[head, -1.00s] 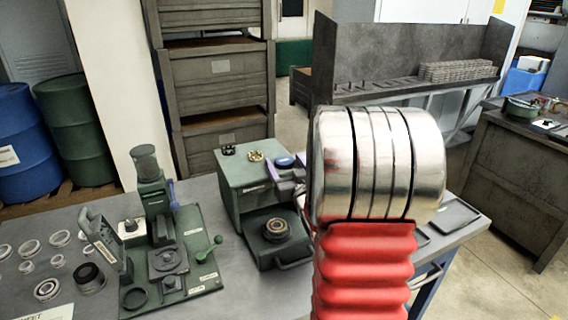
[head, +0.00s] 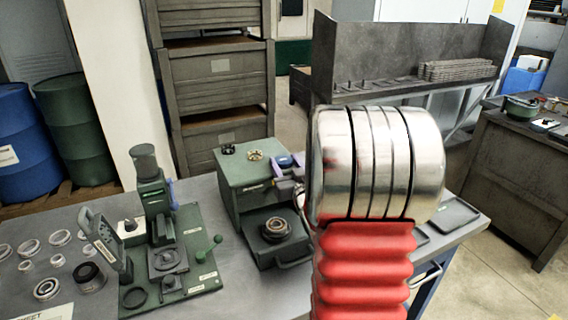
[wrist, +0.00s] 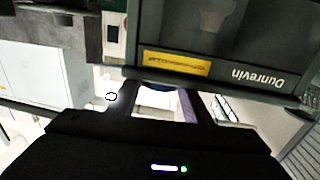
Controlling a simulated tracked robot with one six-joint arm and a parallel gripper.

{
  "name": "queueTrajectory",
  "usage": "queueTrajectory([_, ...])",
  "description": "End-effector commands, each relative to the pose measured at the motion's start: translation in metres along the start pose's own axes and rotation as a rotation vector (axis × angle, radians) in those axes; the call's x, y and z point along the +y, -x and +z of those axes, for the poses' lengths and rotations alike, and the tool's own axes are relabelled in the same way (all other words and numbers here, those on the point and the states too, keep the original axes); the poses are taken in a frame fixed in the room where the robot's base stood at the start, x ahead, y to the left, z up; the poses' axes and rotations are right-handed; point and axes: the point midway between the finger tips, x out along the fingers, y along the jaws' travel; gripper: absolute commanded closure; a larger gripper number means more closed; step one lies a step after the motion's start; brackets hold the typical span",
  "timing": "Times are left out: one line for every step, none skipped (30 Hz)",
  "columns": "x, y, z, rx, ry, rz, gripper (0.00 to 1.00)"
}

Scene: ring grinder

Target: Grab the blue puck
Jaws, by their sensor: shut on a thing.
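The blue puck (head: 284,161) is at the right edge of the top of the green grinder (head: 243,171), mostly hidden by my gripper. My gripper (head: 288,168) reaches in from the right with its purple fingers around the puck and is shut on it. In the wrist view the two fingers of my gripper (wrist: 158,100) stand apart with a dark blue edge of the puck (wrist: 156,87) between them. I cannot tell if the puck is clear of the grinder top.
A black puck (head: 228,149) and a tan puck (head: 255,155) sit to the left on the grinder top. A ring (head: 275,228) lies on its lower front. A green press (head: 155,215) and several loose rings stand on the bench at left.

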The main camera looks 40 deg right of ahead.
Motion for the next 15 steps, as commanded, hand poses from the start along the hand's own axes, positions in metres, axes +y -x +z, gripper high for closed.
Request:
queueTrajectory([0.0,0.0,-0.001,0.001,0.0,0.0,0.8])
queueTrajectory([0.0,0.0,-0.002,0.001,0.0,0.0,0.8])
queueTrajectory([0.0,0.0,-0.003,0.002,0.001,0.0,0.8])
queueTrajectory([0.0,0.0,-0.005,0.002,0.001,0.0,0.8])
queueTrajectory([0.0,0.0,-0.007,0.002,0.001,0.0,0.8])
queueTrajectory([0.0,0.0,-0.01,0.003,0.001,0.0,0.8])
queueTrajectory([0.0,0.0,-0.012,0.003,0.001,0.0,0.8])
queueTrajectory([0.0,0.0,-0.015,0.004,0.001,0.0,0.8])
queueTrajectory([0.0,0.0,-0.02,0.004,0.001,0.0,0.8])
queueTrajectory([0.0,0.0,-0.024,0.004,0.001,0.0,0.8])
queueTrajectory([0.0,0.0,-0.028,0.005,0.001,0.0,0.8])
queueTrajectory([0.0,0.0,-0.034,0.005,0.002,-0.001,0.8])
queueTrajectory([0.0,0.0,-0.04,0.006,0.003,-0.001,0.8])
queueTrajectory([0.0,0.0,-0.045,0.006,0.003,-0.001,0.8])
queueTrajectory([0.0,0.0,-0.051,0.005,0.002,0.0,0.8])
